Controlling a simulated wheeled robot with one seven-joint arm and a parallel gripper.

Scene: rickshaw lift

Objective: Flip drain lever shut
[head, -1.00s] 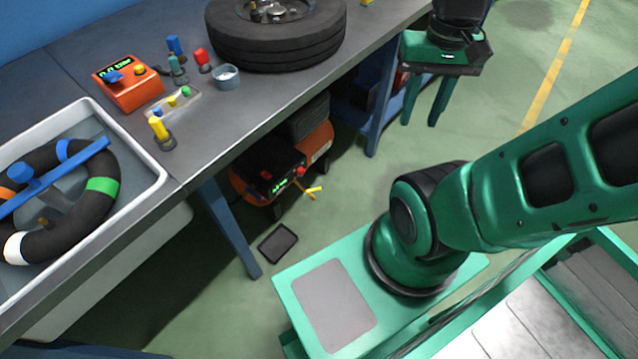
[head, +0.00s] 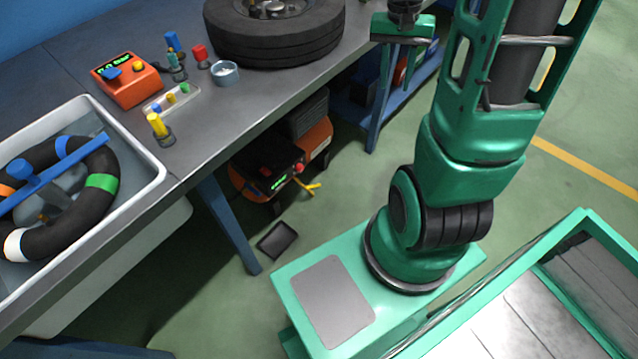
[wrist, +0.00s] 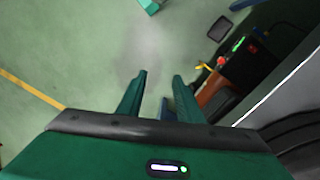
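A small yellow lever (head: 308,188) sticks out low at the front of the orange and black compressor (head: 283,158) under the workbench. It is the only lever-like part I see there. It also shows small in the wrist view (wrist: 202,66), beside the orange tank (wrist: 213,84). How far it is turned is too small to tell. My gripper (wrist: 160,76) has its two green fingers apart with nothing between them. In the head view, its green body is at the top, right of the bench and well away from the lever.
The workbench (head: 225,115) carries a big tyre (head: 272,40), an orange meter box (head: 127,82) and a small cup (head: 225,73). A white tub (head: 150,185) holding an inner tube stands at left. A dark tray (head: 277,240) lies on the floor near a blue bench leg (head: 232,225).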

